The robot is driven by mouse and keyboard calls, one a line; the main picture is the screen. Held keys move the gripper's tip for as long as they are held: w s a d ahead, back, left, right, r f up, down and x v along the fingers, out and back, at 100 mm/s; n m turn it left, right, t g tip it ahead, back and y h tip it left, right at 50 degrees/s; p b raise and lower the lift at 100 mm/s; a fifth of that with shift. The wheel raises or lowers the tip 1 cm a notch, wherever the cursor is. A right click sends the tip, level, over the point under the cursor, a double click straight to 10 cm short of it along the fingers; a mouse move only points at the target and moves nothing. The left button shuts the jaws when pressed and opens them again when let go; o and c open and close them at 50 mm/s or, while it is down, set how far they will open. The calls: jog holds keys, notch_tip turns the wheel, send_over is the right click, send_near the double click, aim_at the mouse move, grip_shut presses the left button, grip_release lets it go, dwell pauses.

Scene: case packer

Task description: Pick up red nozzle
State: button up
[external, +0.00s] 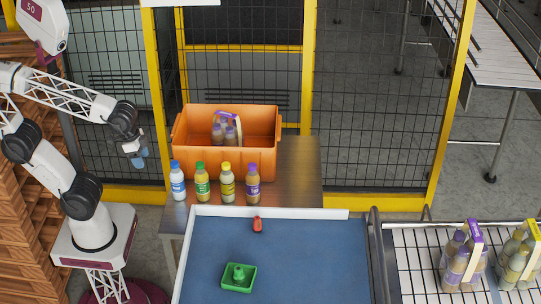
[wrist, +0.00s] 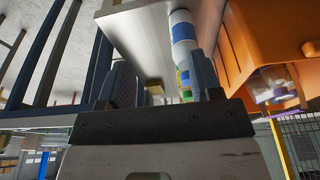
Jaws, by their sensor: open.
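The red nozzle (external: 257,224) is a small red piece lying on the blue table surface (external: 320,262), close to its white back rim. My gripper (external: 139,160) is at the left in the external view, in the air left of the bottles and the orange crate, well away from the nozzle. In the wrist view my gripper (wrist: 165,88) has its two fingers apart with nothing held between them. The nozzle does not show in the wrist view.
A green tray (external: 229,284) with a green piece sits on the blue surface. Several bottles (external: 202,184) stand on a metal table before the orange crate (external: 267,152), which holds a bottle pack. More packs (external: 463,255) stand on the conveyor at right. Much of the blue surface is clear.

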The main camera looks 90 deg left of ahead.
jog(key=m+g+h, duration=0.3)
jog(key=m+h, duration=1.1)
jog(key=m, duration=0.4)
send_near(257, 218)
jog(key=d+f, duration=0.1)
jog(key=d, duration=0.1)
jog(key=shift+s+f, duration=0.2)
jog(key=shift+d, duration=0.15)
jog(key=shift+x, duration=1.2)
jog(key=shift+x, duration=2.55)
